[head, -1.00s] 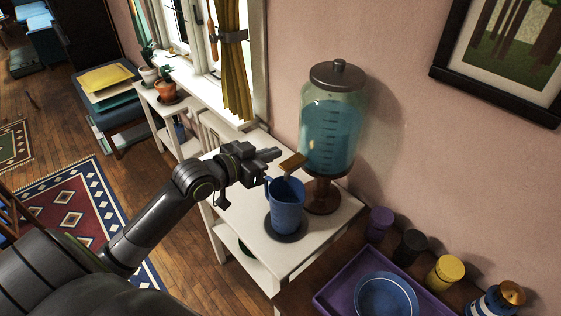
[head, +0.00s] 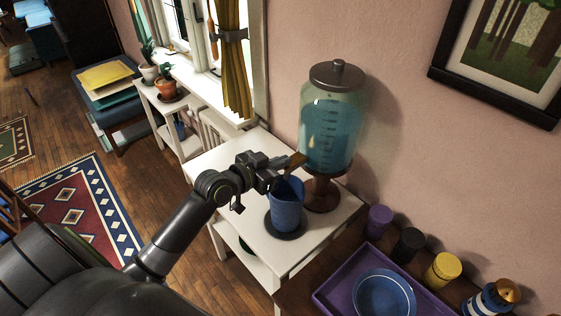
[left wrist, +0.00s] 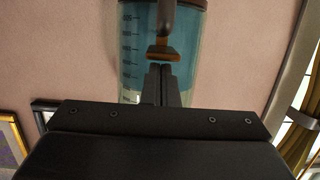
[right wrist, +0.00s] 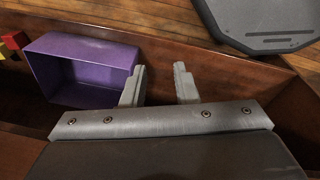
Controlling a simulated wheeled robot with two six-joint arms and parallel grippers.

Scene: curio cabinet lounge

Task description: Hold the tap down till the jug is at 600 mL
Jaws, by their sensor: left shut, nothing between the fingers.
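The glass dispenser (head: 345,110) with a dark lid and blue liquid stands on a wooden foot on the white table. Its brown tap (head: 297,159) points left; the tap also shows in the left wrist view (left wrist: 165,52). The blue jug (head: 287,212) stands upright under the tap on a dark round coaster (head: 272,228). The jug's liquid level cannot be read. My left gripper (head: 284,162) is shut and empty, its tips right by the tap; I cannot tell whether they touch. In the right wrist view my right gripper (right wrist: 160,86) is open and empty.
A purple tray (head: 330,286) with a blue bowl (head: 384,294) lies at lower right, beside purple, black and yellow canisters (head: 443,272). The white table's (head: 225,156) left part is clear. A purple box (right wrist: 82,72) is near my right gripper.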

